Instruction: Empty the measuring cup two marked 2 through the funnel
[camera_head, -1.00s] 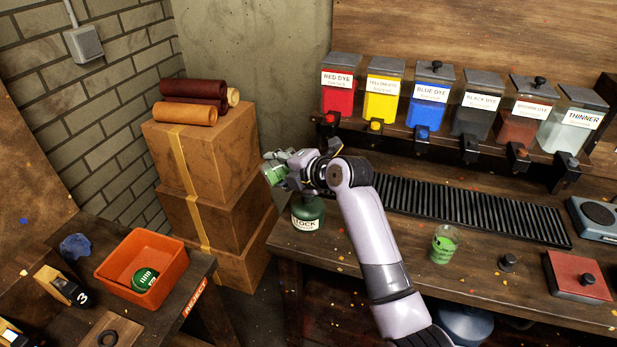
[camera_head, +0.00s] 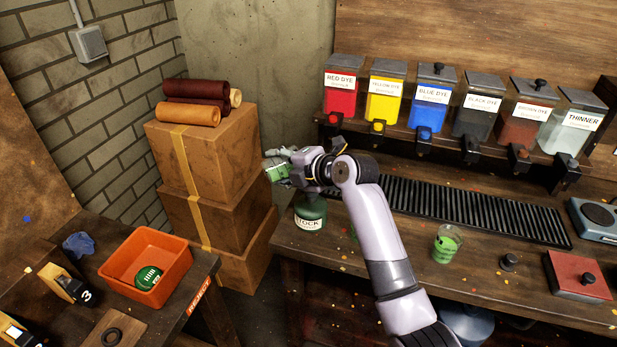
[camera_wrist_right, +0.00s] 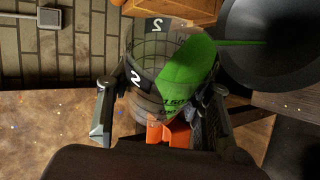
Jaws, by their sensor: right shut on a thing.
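My right gripper (camera_head: 290,167) is shut on a clear measuring cup (camera_head: 275,171) marked 2, above the left end of the bench. In the right wrist view, the cup (camera_wrist_right: 150,62) lies tilted between the fingers (camera_wrist_right: 157,108), with green liquid (camera_wrist_right: 188,72) gathered toward its right side. A thin green stream runs from the cup over the wide dark funnel (camera_wrist_right: 275,65). In the head view I cannot make out the funnel behind my gripper. A green bottle labelled STOCK (camera_head: 310,213) stands below the gripper. My left gripper is not in view.
Another clear cup with green liquid (camera_head: 446,244) stands on the bench, left of a red pad (camera_head: 578,275). Labelled dye containers (camera_head: 432,95) line the shelf behind a ribbed black mat (camera_head: 470,212). Stacked boxes (camera_head: 205,160) and an orange bin (camera_head: 145,262) are at left.

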